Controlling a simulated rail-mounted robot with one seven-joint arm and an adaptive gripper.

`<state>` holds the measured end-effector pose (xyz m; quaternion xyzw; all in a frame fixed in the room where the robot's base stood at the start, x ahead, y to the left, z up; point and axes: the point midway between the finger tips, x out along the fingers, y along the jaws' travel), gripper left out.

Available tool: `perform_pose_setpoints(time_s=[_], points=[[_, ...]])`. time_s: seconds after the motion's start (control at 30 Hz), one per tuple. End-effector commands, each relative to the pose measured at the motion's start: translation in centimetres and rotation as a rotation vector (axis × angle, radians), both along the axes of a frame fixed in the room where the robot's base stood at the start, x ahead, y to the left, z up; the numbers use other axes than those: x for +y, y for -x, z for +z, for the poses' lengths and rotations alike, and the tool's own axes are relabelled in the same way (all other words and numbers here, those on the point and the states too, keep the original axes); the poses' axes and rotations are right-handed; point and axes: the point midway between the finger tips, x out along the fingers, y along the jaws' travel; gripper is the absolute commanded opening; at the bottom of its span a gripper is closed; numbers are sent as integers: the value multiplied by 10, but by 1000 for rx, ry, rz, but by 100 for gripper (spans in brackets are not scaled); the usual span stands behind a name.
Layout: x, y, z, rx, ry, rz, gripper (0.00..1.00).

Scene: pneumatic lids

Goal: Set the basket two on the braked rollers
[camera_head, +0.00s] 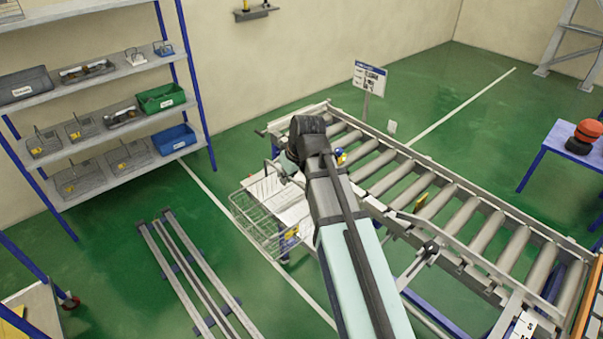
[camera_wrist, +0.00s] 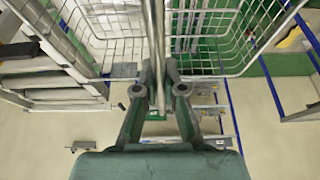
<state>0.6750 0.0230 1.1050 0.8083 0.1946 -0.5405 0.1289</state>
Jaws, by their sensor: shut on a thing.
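A wire basket (camera_head: 258,222) hangs at the left side of the roller conveyor, partly behind my arm in the head view. Whether it touches the conveyor frame I cannot tell. In the wrist view my gripper (camera_wrist: 156,82) is shut on an upright bar that appears to be the basket's handle. White wire mesh of the basket (camera_wrist: 235,45) spreads on both sides of the fingers. In the head view the fingertips are hidden by my arm.
A shelf rack (camera_head: 95,142) with bins and wire baskets stands at the left. Long metal rails (camera_head: 190,270) lie on the green floor before it. A sign (camera_head: 370,77) stands behind the conveyor. A blue table (camera_head: 562,150) is at the right.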

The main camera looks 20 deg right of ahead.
Motion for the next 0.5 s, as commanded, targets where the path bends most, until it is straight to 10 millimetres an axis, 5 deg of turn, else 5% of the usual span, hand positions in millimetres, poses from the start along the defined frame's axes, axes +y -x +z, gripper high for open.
perform_pose_setpoints(time_s=[0.5], points=[[-28,-19,0,0,-2,9,0]])
